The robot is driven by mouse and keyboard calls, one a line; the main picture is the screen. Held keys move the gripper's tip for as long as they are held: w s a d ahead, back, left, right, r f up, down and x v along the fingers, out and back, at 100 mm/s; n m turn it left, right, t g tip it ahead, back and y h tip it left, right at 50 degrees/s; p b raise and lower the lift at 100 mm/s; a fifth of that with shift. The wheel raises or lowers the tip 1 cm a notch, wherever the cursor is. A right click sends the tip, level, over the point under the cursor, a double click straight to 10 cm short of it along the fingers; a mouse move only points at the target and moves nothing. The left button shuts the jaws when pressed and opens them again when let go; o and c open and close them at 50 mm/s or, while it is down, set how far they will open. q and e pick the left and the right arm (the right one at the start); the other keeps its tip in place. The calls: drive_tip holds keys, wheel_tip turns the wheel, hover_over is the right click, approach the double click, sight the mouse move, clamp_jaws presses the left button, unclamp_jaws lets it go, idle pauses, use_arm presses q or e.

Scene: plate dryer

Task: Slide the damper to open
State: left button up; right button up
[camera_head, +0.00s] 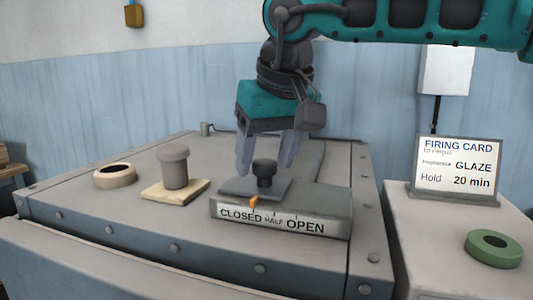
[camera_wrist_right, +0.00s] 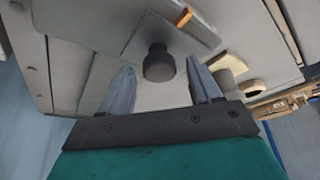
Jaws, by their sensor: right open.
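The damper is a flat grey sliding plate (camera_head: 237,187) with a dark round knob (camera_head: 264,172), on top of the kiln-like box. Its orange pointer (camera_head: 254,201) stands above the right part of the word CLOSED, left of HALF, on the label strip (camera_head: 275,219). OPEN is at the strip's right end. My right gripper (camera_head: 266,163) is open and points down at the knob, with one finger towards each side. In the right wrist view the knob (camera_wrist_right: 158,64) shows between the open fingertips (camera_wrist_right: 160,80). Contact with the knob cannot be told. My left gripper is not in view.
A grey plug on a tan slab (camera_head: 174,188) and a beige ring (camera_head: 115,175) sit on the lid to the left. At right, a firing card (camera_head: 457,165) and a green ring (camera_head: 493,248) sit on a side surface. The raised track right of the plate is clear.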

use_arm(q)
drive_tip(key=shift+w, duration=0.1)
use_arm(e)
drive_tip(key=c, duration=0.3)
clamp_jaws()
drive_tip(key=shift+s+d, duration=0.1)
drive_tip(key=shift+d, duration=0.15)
drive_tip(key=d, duration=0.1)
drive_tip(key=s+d, duration=0.1)
drive_tip(key=d, duration=0.3)
drive_tip(key=shift+s+d, duration=0.25)
drive_tip(key=shift+s, duration=0.1)
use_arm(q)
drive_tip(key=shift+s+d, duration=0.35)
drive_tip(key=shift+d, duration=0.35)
